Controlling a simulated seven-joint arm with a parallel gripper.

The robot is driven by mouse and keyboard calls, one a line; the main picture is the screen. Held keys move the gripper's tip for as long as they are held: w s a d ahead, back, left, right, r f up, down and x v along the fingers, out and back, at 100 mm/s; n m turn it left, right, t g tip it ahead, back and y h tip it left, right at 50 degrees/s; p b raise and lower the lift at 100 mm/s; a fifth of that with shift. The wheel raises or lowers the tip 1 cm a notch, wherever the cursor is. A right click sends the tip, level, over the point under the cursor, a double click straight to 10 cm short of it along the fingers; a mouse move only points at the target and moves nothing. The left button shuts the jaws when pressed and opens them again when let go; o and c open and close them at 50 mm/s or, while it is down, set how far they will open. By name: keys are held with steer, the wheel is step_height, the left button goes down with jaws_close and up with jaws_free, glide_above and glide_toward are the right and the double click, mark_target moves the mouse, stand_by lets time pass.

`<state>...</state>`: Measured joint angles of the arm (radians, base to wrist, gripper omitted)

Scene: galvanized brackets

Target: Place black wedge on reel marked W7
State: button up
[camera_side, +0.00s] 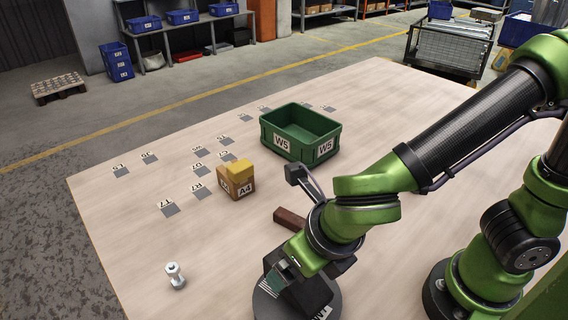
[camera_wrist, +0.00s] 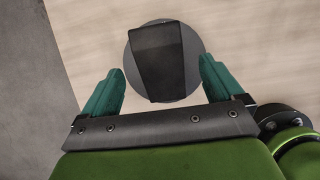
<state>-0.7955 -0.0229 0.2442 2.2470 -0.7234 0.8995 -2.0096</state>
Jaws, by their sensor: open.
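The black wedge (camera_wrist: 157,62) rests on a round grey reel (camera_wrist: 134,74) in the wrist view, near the middle of its top. In the side view the wedge (camera_side: 312,290) and the dark reel (camera_side: 266,307) are at the bottom edge, partly hidden by my gripper. A white label (camera_side: 322,312) on the reel is cut off and hard to read. My gripper (camera_wrist: 159,72) is open. Its two teal fingers are on either side of the wedge, with a visible gap on both sides. In the side view my gripper (camera_side: 276,280) is low at the wedge.
A brown block (camera_side: 290,218) lies behind my gripper. A yellow piece sits on a tan box marked A4 (camera_side: 238,187). A green crate marked W5 (camera_side: 283,147) stands farther back. A silver bolt-like part (camera_side: 175,275) stands front left. Flat labelled squares mark the left side; between is bare table.

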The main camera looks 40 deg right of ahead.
mark_target(313, 292)
steer(key=v, duration=0.7)
steer(key=w+d+r+n+t+y, duration=0.1)
steer(key=w+d+n, duration=0.1)
steer(key=d+n, duration=0.8)
steer(key=w+d+r+n+t+y, duration=0.1)
steer(key=w+d+r+n, duration=0.1)
steer(key=d+n, duration=0.9)
steer(key=n, duration=1)
steer(key=shift+w+d+r+n+t, duration=0.15)
steer(key=shift+r+n+t, duration=0.15)
steer(key=shift+n, duration=0.1)
steer(key=shift+o, duration=0.4)
